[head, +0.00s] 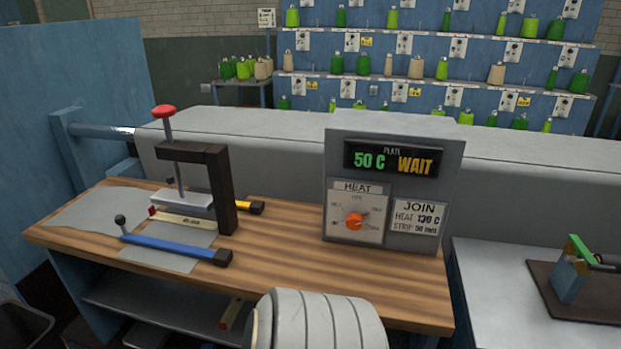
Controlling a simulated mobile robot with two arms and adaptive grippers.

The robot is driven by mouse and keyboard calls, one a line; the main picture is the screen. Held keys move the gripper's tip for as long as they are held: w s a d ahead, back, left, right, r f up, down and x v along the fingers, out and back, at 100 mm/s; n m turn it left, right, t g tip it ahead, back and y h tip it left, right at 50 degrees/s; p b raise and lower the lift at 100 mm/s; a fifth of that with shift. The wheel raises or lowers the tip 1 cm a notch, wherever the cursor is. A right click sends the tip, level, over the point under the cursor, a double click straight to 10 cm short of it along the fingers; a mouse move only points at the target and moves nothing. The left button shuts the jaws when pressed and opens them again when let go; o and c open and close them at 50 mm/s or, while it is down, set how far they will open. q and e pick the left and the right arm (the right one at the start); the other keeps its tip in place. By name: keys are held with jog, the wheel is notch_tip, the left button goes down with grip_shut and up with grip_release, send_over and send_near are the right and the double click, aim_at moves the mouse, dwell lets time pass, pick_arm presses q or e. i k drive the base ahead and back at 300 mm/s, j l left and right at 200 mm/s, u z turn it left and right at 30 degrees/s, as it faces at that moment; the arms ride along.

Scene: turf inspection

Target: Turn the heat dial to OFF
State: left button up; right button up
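The heat dial (354,222) is an orange knob on a white panel marked HEAT, on the front of a grey control box (395,150) at the back of the wooden bench (290,262). Small labels ring the dial; they are too small to read surely, and I cannot tell which one it points to. The box's display (391,160) reads 50 C in green and WAIT in yellow. A pale ribbed link of my own arm rises at the bottom middle, in front of the bench edge. Neither gripper is in view.
A clamp press (221,190) with a red knob stands on the bench's left, beside a blue-handled bar (175,248) and a yellow-tipped tool (257,207). A JOIN card (416,220) is right of the dial. The wood before the box is clear.

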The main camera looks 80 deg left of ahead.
aim_at(354, 223)
jog(key=k+u, duration=0.1)
jog(key=u, duration=0.35)
jog(key=k+u, duration=0.15)
jog(key=u, duration=0.3)
jog(key=k+u, duration=0.1)
jog(key=u, duration=0.35)
jog(key=k+j+u, duration=0.1)
jog(key=u, duration=0.4)
jog(key=k+j+u, duration=0.25)
jog(key=j, duration=0.35)
jog(key=k+j+u, duration=0.3)
jog(key=j, duration=0.4)
jog(key=k, duration=0.05)
